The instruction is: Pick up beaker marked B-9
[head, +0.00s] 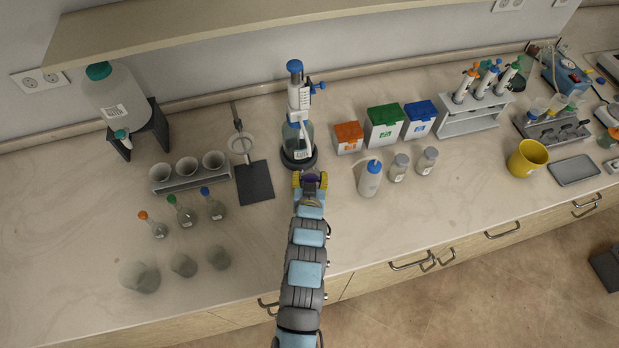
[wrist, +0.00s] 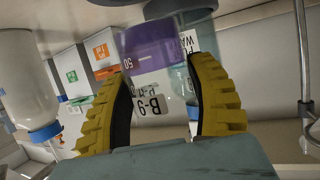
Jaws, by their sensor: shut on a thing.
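The beaker marked B-9 (wrist: 152,62) is clear, with a purple band of contents and black lettering, and appears upside down in the wrist view. My gripper (wrist: 163,95) has its two yellow ribbed fingers on either side of it, shut on it. In the head view my gripper (head: 311,182) is over the counter, just in front of the dispenser bottle, with a bit of purple from the beaker (head: 311,176) between the fingers. Most of the beaker is hidden there by my gripper. I cannot tell whether its base touches the counter.
The dispenser bottle (head: 298,140) stands just behind. A wash bottle (head: 370,180) and two small bottles stand right, before orange, green and blue boxes (head: 384,127). A dark plate (head: 255,183), stoppered flasks (head: 187,215) and glass vessels (head: 183,265) are left. The counter front right is clear.

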